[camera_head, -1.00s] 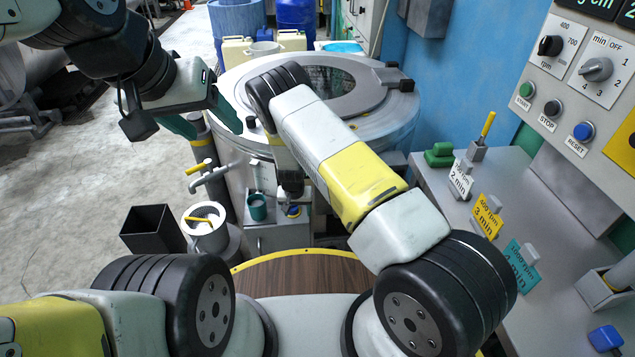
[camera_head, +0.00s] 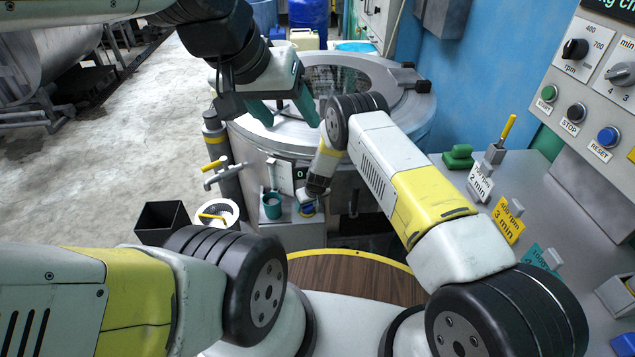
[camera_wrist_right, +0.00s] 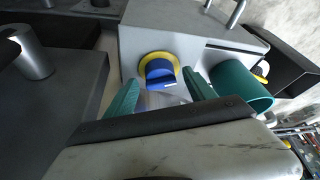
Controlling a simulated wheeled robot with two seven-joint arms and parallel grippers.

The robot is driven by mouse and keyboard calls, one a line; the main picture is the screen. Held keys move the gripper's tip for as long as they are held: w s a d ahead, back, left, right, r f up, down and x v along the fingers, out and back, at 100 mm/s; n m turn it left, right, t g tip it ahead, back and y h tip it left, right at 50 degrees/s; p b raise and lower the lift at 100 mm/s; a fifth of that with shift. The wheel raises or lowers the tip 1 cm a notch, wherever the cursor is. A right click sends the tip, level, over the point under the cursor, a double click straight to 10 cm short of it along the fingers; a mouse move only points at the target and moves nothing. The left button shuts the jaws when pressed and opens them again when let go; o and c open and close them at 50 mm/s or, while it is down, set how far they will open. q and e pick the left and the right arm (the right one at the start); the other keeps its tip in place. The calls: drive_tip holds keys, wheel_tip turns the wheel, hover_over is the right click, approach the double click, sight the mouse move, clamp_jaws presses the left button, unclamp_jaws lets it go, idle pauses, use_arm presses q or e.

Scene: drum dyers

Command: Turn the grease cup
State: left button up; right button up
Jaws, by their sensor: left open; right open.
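A blue knob on a yellow ring, seemingly the grease cup (camera_wrist_right: 160,72), sits on a grey box low on the drum's front. It also shows in the head view (camera_head: 307,209). My right gripper (camera_wrist_right: 161,80) is open, with one green finger on each side of the knob in the wrist view. I cannot tell whether the fingers touch it. In the head view the right gripper's fingers are mostly hidden at the arm's end. My left gripper (camera_head: 291,121) is open and empty above the front of the drum's lid.
A teal cup (camera_wrist_right: 240,87) stands close beside the knob, right of the gripper. The drum (camera_head: 405,125) is behind. A black bin (camera_head: 160,220) and a white bucket (camera_head: 218,212) stand to the left. A control panel (camera_head: 600,90) and a grey table with tags are at the right.

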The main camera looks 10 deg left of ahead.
drive_tip(key=shift+w+a+f, duration=0.1)
drive_tip(key=shift+a+f, duration=0.05)
drive_tip(key=shift+f, duration=0.3)
drive_tip(key=shift+c, duration=0.4)
drive_tip(key=c, duration=1.3)
drive_tip(key=shift+a+m+h, duration=0.1)
drive_tip(key=shift+m+h, duration=0.2)
drive_tip(key=shift+m, duration=0.4)
drive_tip(key=shift+m+t+h, duration=0.3)
drive_tip(key=shift+m+h, duration=0.2)
drive_tip(key=shift+m, duration=1)
drive_tip(key=o, duration=1.4)
